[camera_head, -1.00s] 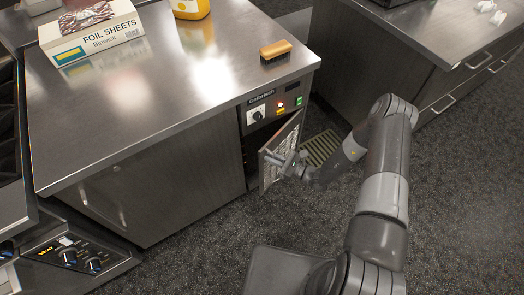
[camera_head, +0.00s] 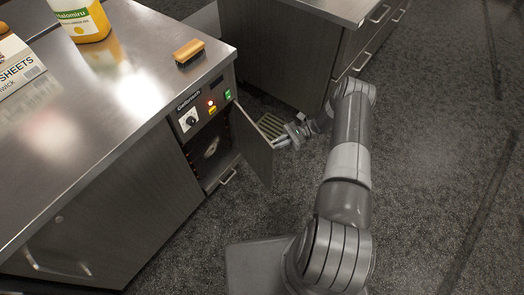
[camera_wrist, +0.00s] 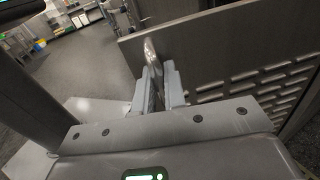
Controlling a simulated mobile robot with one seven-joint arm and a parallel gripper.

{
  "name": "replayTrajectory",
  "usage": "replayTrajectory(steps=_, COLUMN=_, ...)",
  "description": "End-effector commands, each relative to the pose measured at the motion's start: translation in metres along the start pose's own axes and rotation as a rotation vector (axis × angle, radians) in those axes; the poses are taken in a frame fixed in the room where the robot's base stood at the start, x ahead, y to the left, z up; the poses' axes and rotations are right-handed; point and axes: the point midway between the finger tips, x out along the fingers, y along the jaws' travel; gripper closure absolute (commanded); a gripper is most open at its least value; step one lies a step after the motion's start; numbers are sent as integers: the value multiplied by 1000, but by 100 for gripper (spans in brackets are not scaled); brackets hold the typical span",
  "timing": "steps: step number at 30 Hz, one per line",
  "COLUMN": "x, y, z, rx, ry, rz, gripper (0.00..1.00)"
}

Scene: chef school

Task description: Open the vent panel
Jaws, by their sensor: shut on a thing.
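The vent panel (camera_head: 253,153) is a grey hinged door on the end unit of the steel counter. It stands swung well out from the dark cabinet opening (camera_head: 211,158). In the wrist view the panel (camera_wrist: 215,50) shows rows of slots on its face. My gripper (camera_head: 285,141) is at the panel's outer side, near its free edge. In the wrist view my gripper (camera_wrist: 158,90) is shut on the panel's metal handle (camera_wrist: 151,62), which stands upright between the fingers. The head view hides most of the handle.
Above the opening is a control strip with a knob (camera_head: 191,121) and lit switches. A brush (camera_head: 188,52), a yellow bottle (camera_head: 80,20) and a foil box (camera_head: 20,68) stand on the countertop. Another counter (camera_head: 283,50) is behind. Dark carpet is clear at right.

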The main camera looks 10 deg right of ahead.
Motion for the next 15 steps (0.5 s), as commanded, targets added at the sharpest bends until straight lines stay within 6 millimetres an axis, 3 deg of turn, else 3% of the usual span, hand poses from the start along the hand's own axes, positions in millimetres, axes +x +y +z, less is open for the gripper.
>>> replayTrajectory(steps=6, x=-42, y=-14, z=-1, rx=0, ry=0, rz=-1, gripper=100)
replayTrajectory(steps=15, x=-75, y=-32, z=-1, rx=0, ry=1, rz=0, gripper=100)
